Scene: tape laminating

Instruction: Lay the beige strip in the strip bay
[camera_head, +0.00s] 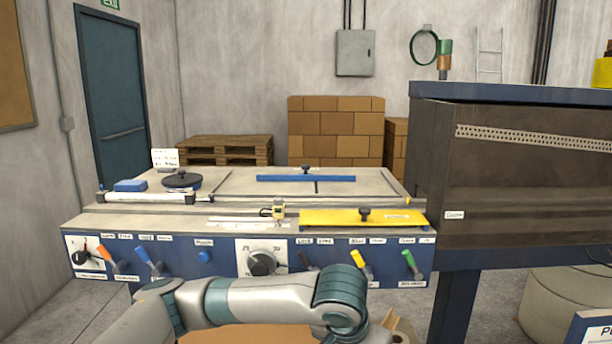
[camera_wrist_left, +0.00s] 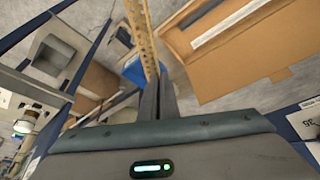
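In the left wrist view, my left gripper (camera_wrist_left: 158,82) has its two fingers close together on a long, thin, beige-yellow strip (camera_wrist_left: 141,32). The strip has small dark marks along it and runs from the fingertips to the top edge of the view. It is held above the floor, close to an open cardboard box (camera_wrist_left: 190,62). In the camera_head view my left arm crosses the bottom, and its gripper is hidden or out of frame. My right gripper shows in neither view. I cannot tell which part of the bench is the strip bay.
The bench (camera_head: 75,222) carries a yellow plate (camera_head: 345,218) with a black knob, a blue bar (camera_head: 280,178), a blue block (camera_head: 130,185) and a black disc (camera_head: 182,180). Levers and a dial line its front. A dark cabinet (camera_head: 520,190) stands at the right.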

